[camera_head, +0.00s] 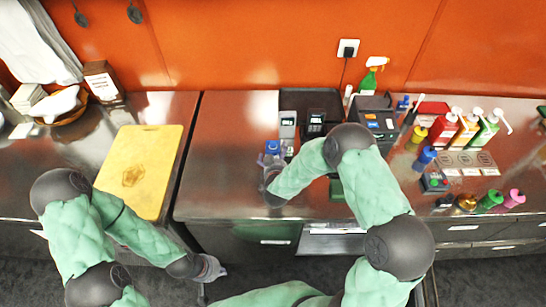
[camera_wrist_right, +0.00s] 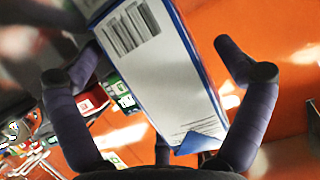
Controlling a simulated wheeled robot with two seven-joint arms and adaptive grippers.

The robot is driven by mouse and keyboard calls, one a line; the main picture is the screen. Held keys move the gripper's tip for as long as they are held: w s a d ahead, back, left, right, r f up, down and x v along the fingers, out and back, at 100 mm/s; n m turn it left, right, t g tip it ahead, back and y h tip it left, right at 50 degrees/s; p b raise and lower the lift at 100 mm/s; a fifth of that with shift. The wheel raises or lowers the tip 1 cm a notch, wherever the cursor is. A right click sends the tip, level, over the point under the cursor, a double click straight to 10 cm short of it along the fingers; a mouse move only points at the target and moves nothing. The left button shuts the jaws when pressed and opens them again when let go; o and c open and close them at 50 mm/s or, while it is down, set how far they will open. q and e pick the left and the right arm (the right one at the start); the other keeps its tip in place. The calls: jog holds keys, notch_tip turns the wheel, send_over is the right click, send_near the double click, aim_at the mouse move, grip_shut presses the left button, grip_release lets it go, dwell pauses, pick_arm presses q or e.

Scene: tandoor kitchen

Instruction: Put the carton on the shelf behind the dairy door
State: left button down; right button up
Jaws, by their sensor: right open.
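The carton (camera_wrist_right: 160,75) is white with blue edges and a barcode, and it fills the middle of the right wrist view. My right gripper (camera_wrist_right: 163,62) is open, with one finger on each side of the carton and visible gaps at both sides. In the head view the right gripper (camera_head: 271,168) is low over the counter, and a blue top, likely the carton's (camera_head: 271,147), shows just beyond it. My left gripper (camera_head: 212,270) is in front of the counter's edge, away from the carton; its fingers are too small to judge. I cannot make out a dairy door.
Card terminals (camera_head: 315,122) and a black tray (camera_head: 310,98) stand just behind and right of the right gripper. Sauce bottles (camera_head: 465,130) crowd the right counter. A yellow cutting board (camera_head: 140,170) lies at left. The counter (camera_head: 230,150) left of the carton is clear.

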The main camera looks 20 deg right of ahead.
jog(key=shift+r, duration=0.1)
jog(key=c, duration=1.5)
jog(key=shift+w, duration=0.1)
jog(key=shift+c, duration=0.3)
